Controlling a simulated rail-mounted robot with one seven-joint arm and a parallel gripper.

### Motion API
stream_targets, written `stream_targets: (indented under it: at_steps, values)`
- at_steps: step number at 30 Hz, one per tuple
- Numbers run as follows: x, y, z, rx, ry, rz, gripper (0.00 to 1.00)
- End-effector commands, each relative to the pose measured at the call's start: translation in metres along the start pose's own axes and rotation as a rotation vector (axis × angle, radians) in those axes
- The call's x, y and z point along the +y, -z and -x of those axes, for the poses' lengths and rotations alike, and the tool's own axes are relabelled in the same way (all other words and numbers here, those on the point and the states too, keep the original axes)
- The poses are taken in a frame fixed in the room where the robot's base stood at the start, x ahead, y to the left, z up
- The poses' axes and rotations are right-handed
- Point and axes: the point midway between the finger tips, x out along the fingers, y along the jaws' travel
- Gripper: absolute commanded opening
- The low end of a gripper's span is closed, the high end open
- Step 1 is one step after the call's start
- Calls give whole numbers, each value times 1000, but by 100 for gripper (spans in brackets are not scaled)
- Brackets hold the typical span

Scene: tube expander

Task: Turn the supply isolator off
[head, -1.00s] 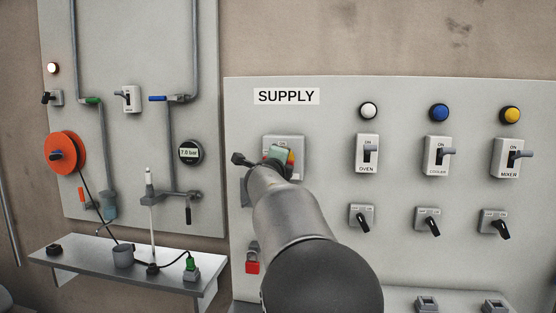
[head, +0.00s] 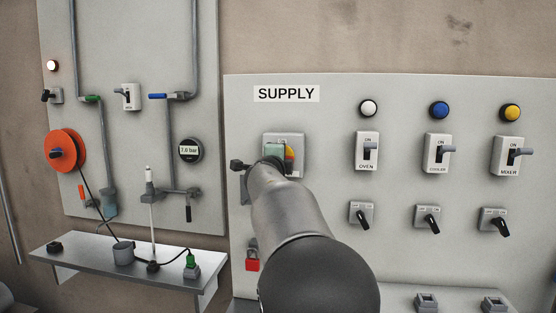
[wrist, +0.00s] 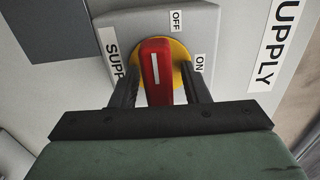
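The supply isolator has a grey plate (head: 298,143) under the SUPPLY label in the head view, largely behind my arm. In the wrist view its red handle (wrist: 155,72) with a white line stands over a yellow disc (wrist: 180,55). OFF is printed above the disc and ON to its right. My gripper (wrist: 160,80) has its fingers on either side of the red handle. The left finger is very close to it, and a small gap shows at the right finger. Contact is not clear. In the head view my gripper (head: 274,152) covers the handle.
Right of the isolator are the oven switch (head: 367,151), cooler switch (head: 436,154) and mixer switch (head: 507,156), with lamps above and rotary knobs below. A red padlock (head: 252,265) hangs below the isolator. A shelf (head: 75,263) juts out at the lower left.

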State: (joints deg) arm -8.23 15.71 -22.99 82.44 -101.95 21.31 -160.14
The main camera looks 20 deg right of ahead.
Motion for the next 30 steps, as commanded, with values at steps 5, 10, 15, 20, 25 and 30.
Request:
stream_targets:
  at_steps: [5,10,15,20,25,30]
  values:
    - [0,0,0,0,0,-1,75]
    - [0,0,0,0,0,-2,100]
    - [0,0,2,0,1,-2,100]
    - [0,0,15,-1,1,-3,100]
    - [0,0,33,-1,0,-4,100]
    - [0,0,50,-2,1,-3,100]
